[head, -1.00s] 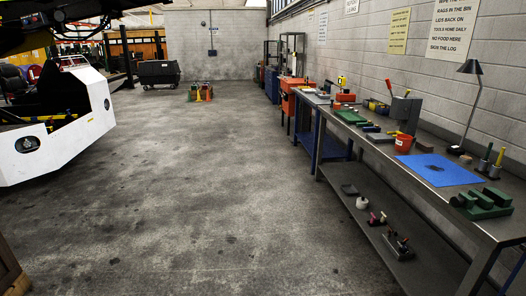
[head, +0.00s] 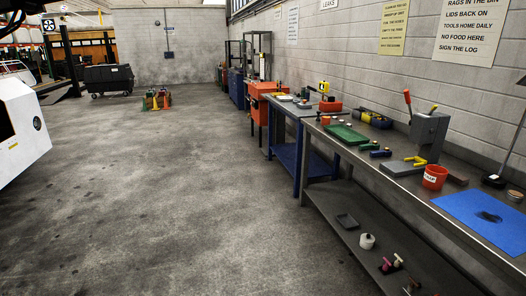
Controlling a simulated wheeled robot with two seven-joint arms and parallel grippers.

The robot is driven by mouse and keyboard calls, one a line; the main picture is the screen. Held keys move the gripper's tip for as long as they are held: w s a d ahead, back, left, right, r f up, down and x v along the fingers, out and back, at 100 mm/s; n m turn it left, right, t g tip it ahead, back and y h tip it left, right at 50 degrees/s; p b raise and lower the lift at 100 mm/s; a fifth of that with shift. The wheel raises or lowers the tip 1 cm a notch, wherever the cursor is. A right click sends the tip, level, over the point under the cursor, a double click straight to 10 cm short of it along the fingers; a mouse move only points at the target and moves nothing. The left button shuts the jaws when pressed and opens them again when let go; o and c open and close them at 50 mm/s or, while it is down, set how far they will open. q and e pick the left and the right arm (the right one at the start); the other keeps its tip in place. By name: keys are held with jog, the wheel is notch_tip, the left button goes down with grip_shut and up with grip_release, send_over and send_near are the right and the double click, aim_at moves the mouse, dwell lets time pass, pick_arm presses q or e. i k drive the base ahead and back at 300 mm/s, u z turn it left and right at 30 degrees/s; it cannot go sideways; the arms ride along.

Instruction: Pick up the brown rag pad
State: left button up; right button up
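A small flat reddish-brown block (head: 454,175) lies on the grey workbench (head: 400,185), at the right, behind and beside a red bucket (head: 434,178). It may be the brown rag pad, but it is too small to tell for sure. A blue mat (head: 470,212) with a dark stain lies nearer on the same bench. Neither of my grippers is in view.
The bench runs along the right wall, with a grey upright machine (head: 429,136), a green tray (head: 346,134) and small tools on top. Its lower shelf (head: 345,240) holds a white roll (head: 367,241).

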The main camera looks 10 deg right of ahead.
aim_at(458, 179)
jog(key=z, duration=0.4)
jog(key=i, duration=1.95)
jog(key=z, duration=1.95)
jog(key=i, duration=1.1)
jog(key=z, duration=1.1)
jog(key=i, duration=0.25)
jog(key=z, duration=0.05)
